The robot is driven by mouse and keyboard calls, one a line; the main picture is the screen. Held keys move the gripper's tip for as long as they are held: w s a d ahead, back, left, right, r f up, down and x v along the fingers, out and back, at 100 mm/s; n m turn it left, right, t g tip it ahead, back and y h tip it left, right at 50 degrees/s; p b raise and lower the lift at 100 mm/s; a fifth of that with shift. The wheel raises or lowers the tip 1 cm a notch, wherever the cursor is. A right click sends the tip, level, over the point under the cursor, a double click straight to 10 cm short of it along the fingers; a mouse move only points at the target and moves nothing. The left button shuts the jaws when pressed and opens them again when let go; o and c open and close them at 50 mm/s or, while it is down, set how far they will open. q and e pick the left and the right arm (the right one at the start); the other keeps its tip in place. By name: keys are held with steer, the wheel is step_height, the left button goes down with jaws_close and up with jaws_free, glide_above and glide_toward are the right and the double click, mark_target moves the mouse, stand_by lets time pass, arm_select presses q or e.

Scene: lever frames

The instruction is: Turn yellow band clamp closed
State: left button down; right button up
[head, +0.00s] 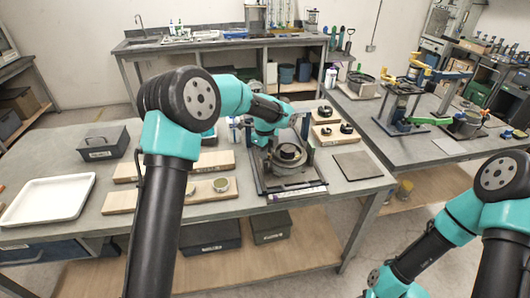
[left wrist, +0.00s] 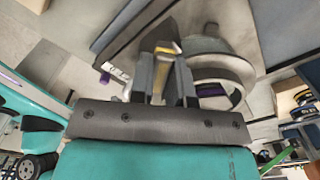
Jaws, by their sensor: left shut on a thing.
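The clamp fixture is a dark tray-like base (head: 262,186) with a grey metal cylinder (head: 292,171) on it, on the near workbench in the head view. My left gripper (head: 268,143) reaches down at the left side of the cylinder. In the left wrist view, its two fingers (left wrist: 164,85) are shut on a yellow piece (left wrist: 166,48), which looks like the band clamp's lever. The round metal part (left wrist: 213,75) is just right of the fingers. The yellow piece is hidden in the head view. My right arm is at the lower right, with its gripper out of view.
A dark flat plate (head: 358,165) is to the right. A white tray (head: 49,198) and a grey box (head: 103,143) stand farther left.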

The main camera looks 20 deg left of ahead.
arm_select(q)
steer(key=n, duration=0.5)
steer(key=shift+n, duration=0.3)
steer(key=shift+w+n, duration=0.1)
steer(key=shift+n, duration=2.2)
steer(key=c, duration=1.4)
jaws_free()
steer(key=shift+o, duration=0.2)
steer(key=shift+r, duration=0.1)
step_height(320, 180, up, 17)
steer(key=shift+r, duration=0.15)
steer(key=shift+d, duration=0.1)
